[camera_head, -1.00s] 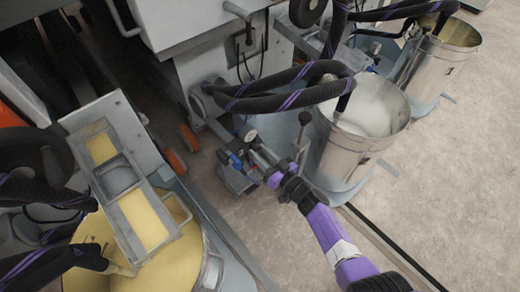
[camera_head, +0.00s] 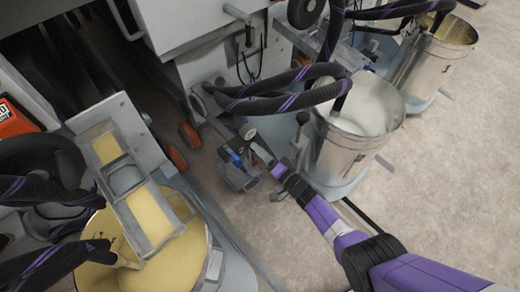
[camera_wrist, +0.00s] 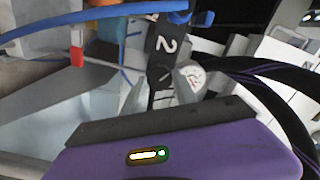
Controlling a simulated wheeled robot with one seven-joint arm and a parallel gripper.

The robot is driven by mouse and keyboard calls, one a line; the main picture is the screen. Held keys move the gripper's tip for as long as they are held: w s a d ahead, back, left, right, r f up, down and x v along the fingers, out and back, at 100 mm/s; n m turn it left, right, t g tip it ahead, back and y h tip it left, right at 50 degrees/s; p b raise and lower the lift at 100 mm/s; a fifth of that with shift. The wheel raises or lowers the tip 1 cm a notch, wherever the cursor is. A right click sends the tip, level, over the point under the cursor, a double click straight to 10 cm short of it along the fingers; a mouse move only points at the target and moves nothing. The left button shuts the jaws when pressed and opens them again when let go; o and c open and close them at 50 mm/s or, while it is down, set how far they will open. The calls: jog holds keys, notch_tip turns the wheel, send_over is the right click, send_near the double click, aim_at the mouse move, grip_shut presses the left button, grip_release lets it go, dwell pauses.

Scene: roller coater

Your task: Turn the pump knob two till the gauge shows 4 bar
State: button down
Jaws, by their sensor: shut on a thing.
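The pump (camera_head: 240,172) with blue parts stands low on the floor beside the machine. Its round white gauge (camera_head: 248,132) faces up. In the wrist view the gauge (camera_wrist: 194,80) is small and tilted, with reddish marks; I cannot read its needle. A black plate marked 2 (camera_wrist: 166,45) stands just left of it. My gripper (camera_head: 264,153) reaches the pump from the lower right, close below the gauge. It is shut on pump knob two, which is mostly hidden. The gripper's purple body fills the bottom of the wrist view.
A steel bucket (camera_head: 340,152) with pale liquid stands right of the pump, another (camera_head: 430,75) behind it. Black hoses with purple stripes (camera_head: 290,98) hang above the pump. A yellow-filled drum (camera_head: 100,280) is at left. The floor at right is clear.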

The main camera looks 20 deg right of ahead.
jog(key=shift+m, duration=0.7)
jog(key=shift+f, duration=0.1)
jog(key=c, duration=1)
grip_release()
jog(key=shift+s+d, duration=0.1)
jog(key=shift+s, duration=0.05)
jog(key=p+v, duration=0.3)
jog(key=v, duration=0.4)
jog(key=shift+s+p, duration=0.25)
jog(key=shift+p, duration=0.1)
